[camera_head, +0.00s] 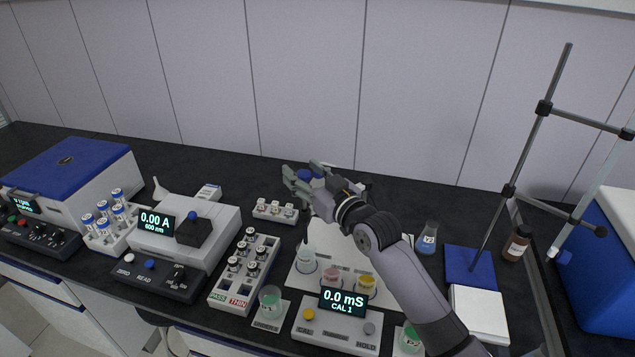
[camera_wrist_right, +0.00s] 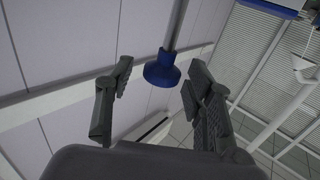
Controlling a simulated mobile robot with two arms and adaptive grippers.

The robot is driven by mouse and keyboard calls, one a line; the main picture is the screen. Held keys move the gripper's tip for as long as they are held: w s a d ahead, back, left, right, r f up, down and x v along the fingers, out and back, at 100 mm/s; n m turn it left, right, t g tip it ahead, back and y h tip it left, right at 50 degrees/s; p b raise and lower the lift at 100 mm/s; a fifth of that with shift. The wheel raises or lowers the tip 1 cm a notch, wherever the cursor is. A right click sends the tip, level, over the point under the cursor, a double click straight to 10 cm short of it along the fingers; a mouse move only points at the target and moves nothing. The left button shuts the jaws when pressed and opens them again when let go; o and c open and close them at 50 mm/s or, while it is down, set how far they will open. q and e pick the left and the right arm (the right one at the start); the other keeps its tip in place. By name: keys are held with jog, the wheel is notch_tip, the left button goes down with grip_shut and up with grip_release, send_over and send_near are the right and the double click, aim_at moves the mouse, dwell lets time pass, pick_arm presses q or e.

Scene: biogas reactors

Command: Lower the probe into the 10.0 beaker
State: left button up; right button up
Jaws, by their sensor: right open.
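In the right wrist view the blue head (camera_wrist_right: 162,70) with a thin grey rod lies between and slightly beyond the open fingertips (camera_wrist_right: 160,85). The fingers appear apart from it. Most of the probe's lower part is hidden or hard to make out in the head view. A clear beaker (camera_head: 305,261), a pink beaker (camera_head: 332,276) and a yellow beaker (camera_head: 366,283) stand on a white base; I cannot read which is 10.0. My left gripper is not in view.
The meter (camera_head: 340,322) in front reads 0.0 mS, CAL 1. Green beakers stand left (camera_head: 269,300) and right (camera_head: 409,341) of it. A vial rack (camera_head: 246,268) is to the left. A blue flask (camera_head: 427,238) and a stand (camera_head: 520,150) are to the right.

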jog(key=v, duration=1.1)
jog(key=shift+s, duration=0.2)
jog(key=shift+d, duration=0.15)
jog(key=shift+c, duration=0.4)
jog(key=shift+f, duration=0.2)
jog(key=shift+c, duration=0.5)
jog(key=d+f+n+t+h+b, duration=0.15)
jog(key=d+f+n+b, duration=0.25)
jog(key=n, duration=1.2)
jog(key=d+f+n+h+b, duration=0.2)
jog(key=d+f+n+b, duration=0.25)
jog(key=n, duration=1.15)
jog(key=shift+m+y, duration=0.25)
jog(key=shift+m, duration=0.05)
jog(key=p+x, duration=0.1)
jog(key=x, duration=0.4)
jog(key=p+x, duration=0.1)
jog(key=x, duration=0.5)
jog(key=p+x, duration=0.1)
jog(key=x, duration=0.5)
jog(key=shift+w+r, duration=0.1)
jog(key=shift+r, duration=0.25)
jog(key=shift+c, duration=0.6)
